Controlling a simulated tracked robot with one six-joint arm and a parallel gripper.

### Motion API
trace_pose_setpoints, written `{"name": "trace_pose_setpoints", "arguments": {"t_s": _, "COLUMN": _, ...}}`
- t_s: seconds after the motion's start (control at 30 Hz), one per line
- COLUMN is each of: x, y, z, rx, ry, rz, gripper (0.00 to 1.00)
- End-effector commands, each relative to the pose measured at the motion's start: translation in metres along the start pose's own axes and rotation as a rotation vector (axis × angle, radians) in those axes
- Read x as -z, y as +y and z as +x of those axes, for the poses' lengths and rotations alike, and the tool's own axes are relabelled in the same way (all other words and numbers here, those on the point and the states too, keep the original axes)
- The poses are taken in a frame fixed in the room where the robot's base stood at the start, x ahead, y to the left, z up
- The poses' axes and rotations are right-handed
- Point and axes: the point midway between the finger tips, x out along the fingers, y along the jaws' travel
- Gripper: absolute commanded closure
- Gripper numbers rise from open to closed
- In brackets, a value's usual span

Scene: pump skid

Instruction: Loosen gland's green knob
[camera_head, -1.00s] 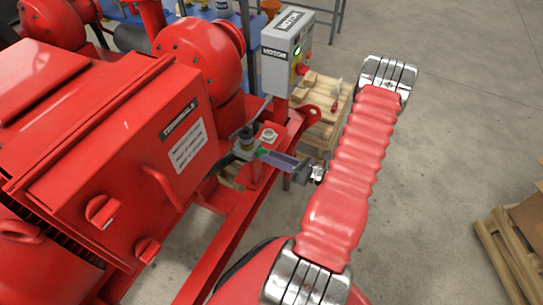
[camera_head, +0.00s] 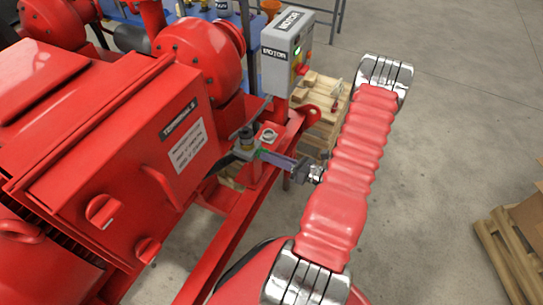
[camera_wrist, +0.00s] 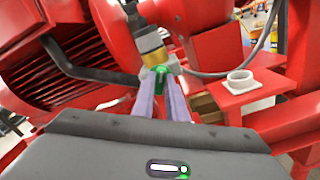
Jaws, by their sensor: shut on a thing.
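The green knob (camera_wrist: 161,72) shows in the wrist view between the tips of my gripper's purple fingers (camera_wrist: 161,84). My gripper is shut on it. The gland (camera_wrist: 152,45), with a brass-coloured ring and a dark upper part, sits just beyond the knob. In the head view my gripper (camera_head: 260,154) reaches in from the right to the dark gland (camera_head: 246,138) at the pump's side. The knob is mostly hidden by the fingers there; only a little green shows at their tips.
A red box labelled TERMINALS (camera_head: 115,160) stands left of my gripper. A grey MOTOR switch box (camera_head: 287,50) stands behind it. A white square fitting (camera_wrist: 241,82) on a red bracket lies right of the fingers.

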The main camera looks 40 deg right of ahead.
Motion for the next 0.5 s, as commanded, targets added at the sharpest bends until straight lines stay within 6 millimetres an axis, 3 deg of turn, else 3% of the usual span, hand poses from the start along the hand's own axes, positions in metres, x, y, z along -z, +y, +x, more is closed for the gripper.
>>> {"name": "trace_pose_setpoints", "arguments": {"t_s": 0.5, "x": -0.0008, "y": -0.0031, "z": -0.0012, "rx": 0.009, "ry": 0.0, "rz": -0.1, "gripper": 1.0}}
